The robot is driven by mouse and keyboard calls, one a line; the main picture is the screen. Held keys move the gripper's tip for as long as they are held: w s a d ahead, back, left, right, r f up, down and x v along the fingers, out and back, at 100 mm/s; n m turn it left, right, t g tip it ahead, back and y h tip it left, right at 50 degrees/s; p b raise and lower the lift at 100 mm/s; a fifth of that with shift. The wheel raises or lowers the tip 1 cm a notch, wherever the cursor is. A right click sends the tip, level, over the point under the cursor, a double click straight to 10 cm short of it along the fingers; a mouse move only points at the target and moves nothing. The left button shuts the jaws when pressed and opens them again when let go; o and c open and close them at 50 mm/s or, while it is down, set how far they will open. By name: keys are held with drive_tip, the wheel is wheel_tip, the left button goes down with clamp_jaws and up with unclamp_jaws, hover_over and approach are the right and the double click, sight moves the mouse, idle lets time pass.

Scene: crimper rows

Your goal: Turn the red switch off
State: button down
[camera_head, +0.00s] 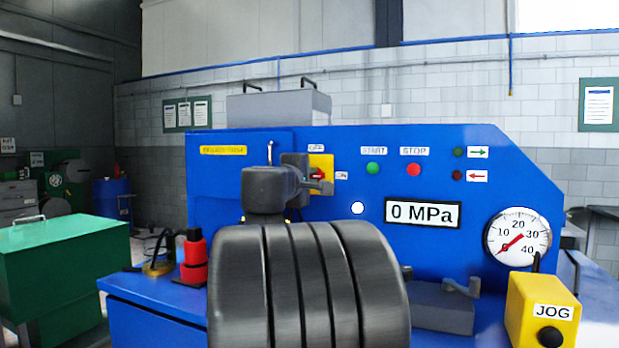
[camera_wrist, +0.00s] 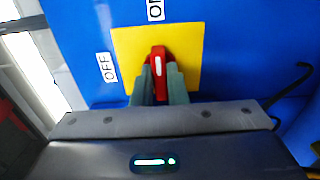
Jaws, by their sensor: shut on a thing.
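The red switch (camera_wrist: 158,62) sits on a yellow plate (camera_wrist: 190,45) on the blue panel. In the wrist view its handle points up toward the ON label (camera_wrist: 155,10), with the OFF label (camera_wrist: 107,67) to the left. My gripper (camera_wrist: 160,84) is shut on the switch, one grey finger on each side of the handle. In the head view my gripper (camera_head: 318,183) is at the yellow plate (camera_head: 326,160) and covers much of the red switch (camera_head: 320,172).
On the same blue panel are a green START button (camera_head: 373,168), a red STOP button (camera_head: 414,169), a 0 MPa display (camera_head: 422,213) and a round gauge (camera_head: 517,238). A yellow JOG box (camera_head: 542,305) stands at lower right, a red bottle-like object (camera_head: 193,257) at left.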

drive_tip(key=n+p, duration=0.3)
drive_tip(key=n, duration=0.6)
drive_tip(key=n+p, duration=0.2)
drive_tip(key=n, duration=0.2)
drive_tip(key=shift+n, duration=0.4)
drive_tip(key=shift+n+p, duration=1)
drive_tip(key=shift+n, duration=1)
drive_tip(key=shift+f, duration=0.1)
drive_tip(key=c, duration=1.4)
unclamp_jaws()
drive_tip(key=shift+c, duration=0.2)
